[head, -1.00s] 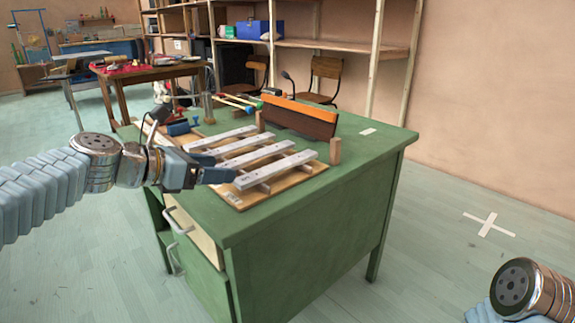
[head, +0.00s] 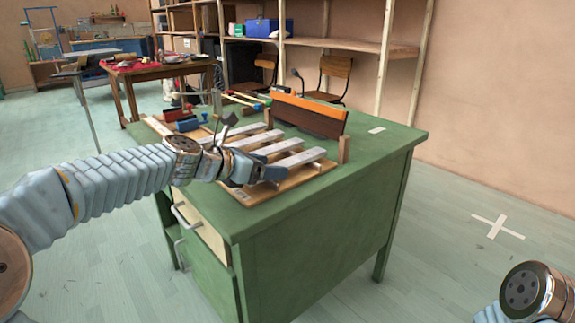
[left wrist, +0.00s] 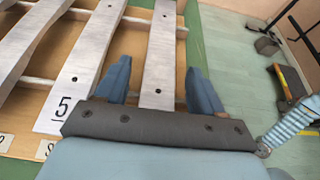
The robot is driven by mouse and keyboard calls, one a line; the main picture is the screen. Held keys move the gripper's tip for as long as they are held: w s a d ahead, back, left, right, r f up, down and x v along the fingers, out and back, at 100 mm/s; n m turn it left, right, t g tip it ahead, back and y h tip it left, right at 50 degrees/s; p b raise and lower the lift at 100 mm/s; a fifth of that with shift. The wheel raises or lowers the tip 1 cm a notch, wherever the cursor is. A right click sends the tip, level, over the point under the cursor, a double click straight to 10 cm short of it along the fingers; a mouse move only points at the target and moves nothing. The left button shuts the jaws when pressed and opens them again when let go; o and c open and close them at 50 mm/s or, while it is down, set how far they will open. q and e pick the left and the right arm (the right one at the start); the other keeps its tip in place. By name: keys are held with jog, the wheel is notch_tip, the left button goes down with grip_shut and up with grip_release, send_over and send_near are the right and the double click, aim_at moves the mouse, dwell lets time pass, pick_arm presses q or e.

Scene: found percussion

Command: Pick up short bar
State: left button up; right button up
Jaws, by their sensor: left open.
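Several pale grey metal bars lie side by side on a wooden board (head: 232,200) on the green desk. The bar nearest the desk's front, taken as the short bar (head: 301,158), also shows in the left wrist view (left wrist: 160,62). My left gripper (head: 274,178) is open above it. In the left wrist view its two blue fingers (left wrist: 160,92) stand either side of this bar, which lies between them without being gripped. My right gripper is out of view.
An orange-brown wooden piece (head: 310,112) stands upright behind the bars. Mallets (head: 240,98) and a blue item (head: 188,124) lie further back left.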

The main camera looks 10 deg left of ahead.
pick_arm(q)
jog(key=c, duration=1.2)
